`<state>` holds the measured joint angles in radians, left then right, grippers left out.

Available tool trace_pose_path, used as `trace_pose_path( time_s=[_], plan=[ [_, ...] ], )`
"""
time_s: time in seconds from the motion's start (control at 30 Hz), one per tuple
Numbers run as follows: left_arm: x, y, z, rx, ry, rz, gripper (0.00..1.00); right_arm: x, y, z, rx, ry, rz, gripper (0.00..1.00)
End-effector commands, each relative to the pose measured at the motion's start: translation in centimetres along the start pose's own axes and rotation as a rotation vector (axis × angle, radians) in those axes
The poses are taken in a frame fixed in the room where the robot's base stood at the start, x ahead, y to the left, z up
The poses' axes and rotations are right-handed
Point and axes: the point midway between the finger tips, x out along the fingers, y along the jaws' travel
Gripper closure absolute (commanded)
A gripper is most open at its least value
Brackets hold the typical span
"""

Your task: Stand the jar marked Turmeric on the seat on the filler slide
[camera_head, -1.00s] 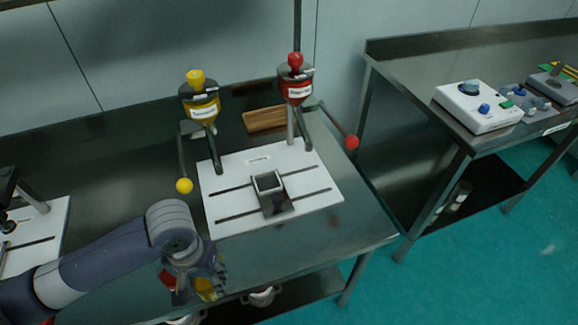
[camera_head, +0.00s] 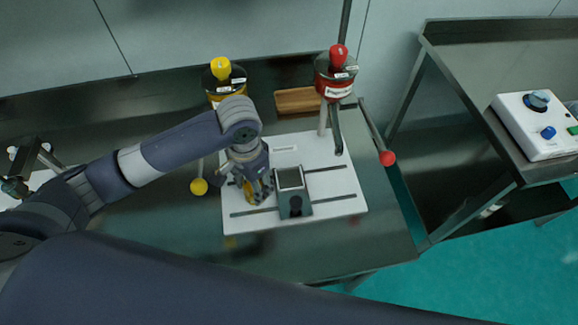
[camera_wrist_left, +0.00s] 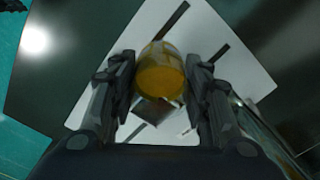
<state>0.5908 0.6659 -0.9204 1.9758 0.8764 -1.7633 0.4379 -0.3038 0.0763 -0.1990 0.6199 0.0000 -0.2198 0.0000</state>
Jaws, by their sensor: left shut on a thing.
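My left gripper (camera_head: 257,191) is shut on a yellow jar (camera_head: 249,192), over the white plate just left of the seat. In the left wrist view the jar (camera_wrist_left: 161,72) sits between the two fingers (camera_wrist_left: 160,85). No mark on the jar can be read. The seat (camera_head: 292,181) is a dark, square, open-topped holder on the slotted white filler plate (camera_head: 335,205). In the wrist view it shows partly behind the jar (camera_wrist_left: 158,112). I cannot tell the exact gap between jar and plate. My right gripper is not in view.
A yellow-topped hopper (camera_head: 222,72) stands behind my left arm, and a red-topped hopper (camera_head: 335,78) behind the seat. Lever knobs, yellow (camera_head: 199,187) and red (camera_head: 387,158), stick out at the sides. A wooden block (camera_head: 298,100) lies behind. The table front is clear.

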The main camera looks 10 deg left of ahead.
Motion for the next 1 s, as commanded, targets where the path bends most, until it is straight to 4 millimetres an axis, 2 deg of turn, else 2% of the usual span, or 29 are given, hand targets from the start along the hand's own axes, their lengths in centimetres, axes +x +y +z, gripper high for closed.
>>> trace_pose_path(
  time_s=[0.03, 0.17, 0.4, 0.53, 0.73, 0.9, 1.0],
  plan=[
    [-0.2, 0.2, -1.5, 0.001, 0.002, 0.001, 0.84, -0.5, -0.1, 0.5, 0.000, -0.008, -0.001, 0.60],
    [0.1, 0.3, -4.5, -0.001, 0.002, 0.000, 0.84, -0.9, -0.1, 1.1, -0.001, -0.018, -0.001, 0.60],
    [0.6, 0.5, -9.2, -0.002, 0.000, -0.001, 0.84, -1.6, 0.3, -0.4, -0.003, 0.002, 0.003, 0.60],
    [0.9, 0.5, -10.6, -0.002, 0.001, 0.000, 0.84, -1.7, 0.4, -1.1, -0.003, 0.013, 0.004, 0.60],
    [1.0, 0.5, -11.8, -0.002, 0.000, -0.001, 0.84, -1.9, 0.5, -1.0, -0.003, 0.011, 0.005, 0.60],
    [3.6, 0.5, -11.6, -0.002, -0.003, -0.002, 0.84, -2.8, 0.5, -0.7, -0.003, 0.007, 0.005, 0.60],
    [4.4, 0.5, -11.7, -0.002, 0.000, -0.001, 0.84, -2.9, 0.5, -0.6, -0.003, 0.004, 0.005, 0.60]
  ],
)
